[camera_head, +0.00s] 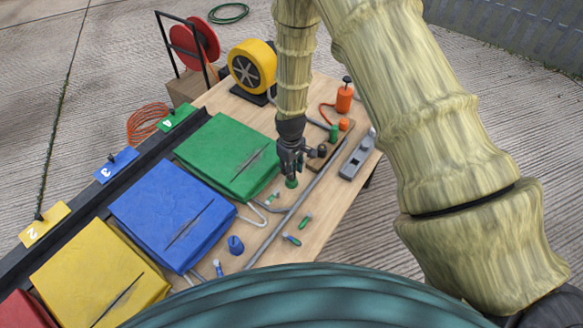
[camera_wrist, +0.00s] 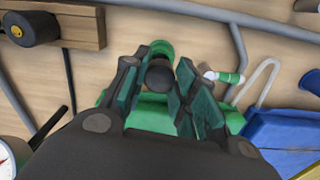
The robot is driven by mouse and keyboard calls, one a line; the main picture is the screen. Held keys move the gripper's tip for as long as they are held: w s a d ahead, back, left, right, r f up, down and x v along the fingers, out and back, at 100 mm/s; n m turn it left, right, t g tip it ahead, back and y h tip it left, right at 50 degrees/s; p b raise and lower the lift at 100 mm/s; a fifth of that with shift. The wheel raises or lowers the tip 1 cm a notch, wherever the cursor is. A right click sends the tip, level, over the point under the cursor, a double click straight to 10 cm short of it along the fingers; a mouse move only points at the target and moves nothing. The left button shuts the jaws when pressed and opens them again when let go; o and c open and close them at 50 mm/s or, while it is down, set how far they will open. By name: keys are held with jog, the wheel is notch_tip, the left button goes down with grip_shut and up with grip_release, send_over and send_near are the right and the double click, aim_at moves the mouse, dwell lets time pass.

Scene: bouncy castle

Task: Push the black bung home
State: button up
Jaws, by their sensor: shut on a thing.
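My gripper (camera_head: 290,168) hangs over the table beside the green cushion. In the wrist view (camera_wrist: 163,82) its fingers close around a dark cylinder (camera_wrist: 158,75), which could be the black bung. A green round piece (camera_wrist: 161,47) lies just beyond it, and green also shows below the fingertips in the head view (camera_head: 291,183). I cannot tell whether the dark and green parts are joined, touching or apart. Another black knob-like piece (camera_head: 322,150) is on the wooden block, also seen in the wrist view (camera_wrist: 38,28).
Green (camera_head: 230,150), blue (camera_head: 170,215) and yellow (camera_head: 90,275) cushions line the left. The wooden block (camera_head: 338,142) and a grey tool (camera_head: 357,158) are to the right. A grey tube (camera_head: 290,215), a blue bung (camera_head: 235,245) and small green-ended pieces (camera_head: 305,221) lie nearby.

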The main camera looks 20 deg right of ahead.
jog(key=shift+f+b, duration=0.45)
jog(key=shift+f, duration=1.2)
dwell(1.8)
jog(key=shift+c, duration=0.3)
jog(key=shift+f, duration=0.3)
grip_shut()
jog(key=shift+s+f, duration=0.15)
jog(key=shift+s, duration=0.05)
jog(key=shift+s+f+b, duration=0.1)
jog(key=shift+s+b, duration=0.05)
jog(key=shift+b, duration=0.15)
jog(key=o, duration=0.9)
grip_release()
jog(key=shift+f, duration=0.1)
jog(key=shift+o, duration=0.3)
jog(key=shift+w+f, duration=0.15)
jog(key=shift+w, duration=0.05)
jog(key=shift+w+r, duration=0.15)
jog(key=shift+r, duration=0.15)
